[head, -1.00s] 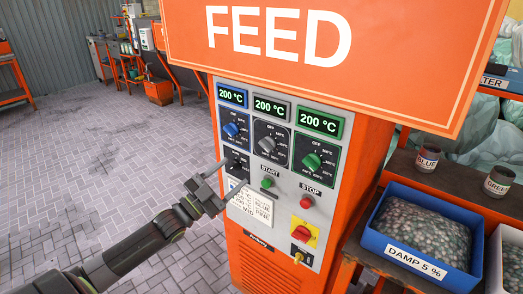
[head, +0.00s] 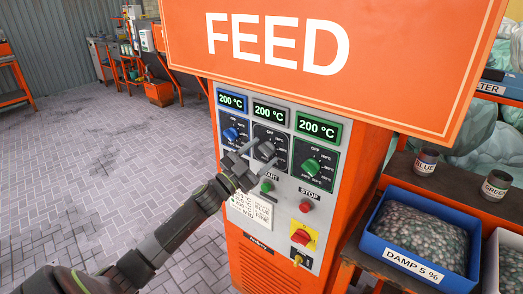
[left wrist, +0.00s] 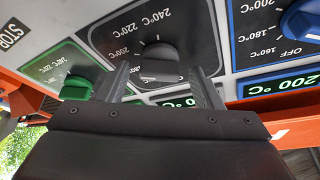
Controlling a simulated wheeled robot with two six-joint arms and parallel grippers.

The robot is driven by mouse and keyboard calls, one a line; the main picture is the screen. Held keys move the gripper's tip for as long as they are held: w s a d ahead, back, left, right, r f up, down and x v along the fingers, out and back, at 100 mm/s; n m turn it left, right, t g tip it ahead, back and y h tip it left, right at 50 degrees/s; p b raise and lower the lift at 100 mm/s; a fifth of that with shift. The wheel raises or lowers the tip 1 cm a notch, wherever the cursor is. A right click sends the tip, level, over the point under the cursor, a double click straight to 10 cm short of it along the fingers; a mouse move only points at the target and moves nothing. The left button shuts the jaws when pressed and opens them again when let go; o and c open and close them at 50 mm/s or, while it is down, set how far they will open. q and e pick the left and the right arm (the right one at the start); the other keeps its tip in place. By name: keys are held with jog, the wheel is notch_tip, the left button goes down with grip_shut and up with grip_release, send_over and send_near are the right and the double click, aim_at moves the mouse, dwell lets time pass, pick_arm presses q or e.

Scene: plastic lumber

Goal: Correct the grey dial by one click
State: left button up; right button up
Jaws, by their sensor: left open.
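The grey dial (head: 265,150) is the middle of three dials on the orange machine's panel, below a display (head: 269,113) reading 200 °C. My left gripper (head: 264,152) is open, its two fingers reaching toward the panel on either side of the grey dial and partly covering its plate. In the left wrist view, which is upside down, the grey dial (left wrist: 158,62) shows between the two spread fingers (left wrist: 160,82). I see no clear contact. The dial's exact pointer setting is hard to read. My right gripper is not in view.
The blue dial (head: 231,134) and the green dial (head: 312,166) sit close on either side, both displays at 200 °C. Below are the green START button (head: 266,186), the red STOP button (head: 305,206) and a red switch (head: 300,237). The FEED sign (head: 320,60) overhangs the panel.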

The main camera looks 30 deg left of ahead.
pick_arm(q)
jog(key=shift+w+d+r, duration=0.1)
jog(key=shift+w+r, duration=0.05)
jog(key=shift+w, duration=0.1)
jog(key=shift+c, duration=0.3)
jog(key=c, duration=0.9)
jog(key=shift+r+m+g+h+p, duration=0.15)
jog(key=shift+m+g+h+p, duration=0.4)
jog(key=shift+m+p, duration=1.15)
jog(key=shift+c, duration=0.2)
jog(key=m+p, duration=0.1)
jog(key=m, duration=0.1)
jog(key=m+g+h+p, duration=0.1)
jog(key=m, duration=0.1)
jog(key=shift+g+p, duration=0.25)
jog(key=shift+p, duration=0.05)
jog(key=shift+m+g+h+p, duration=0.25)
jog(key=shift+m+g+p, duration=0.2)
jog(key=shift+m, duration=0.65)
jog(key=shift+f, duration=0.2)
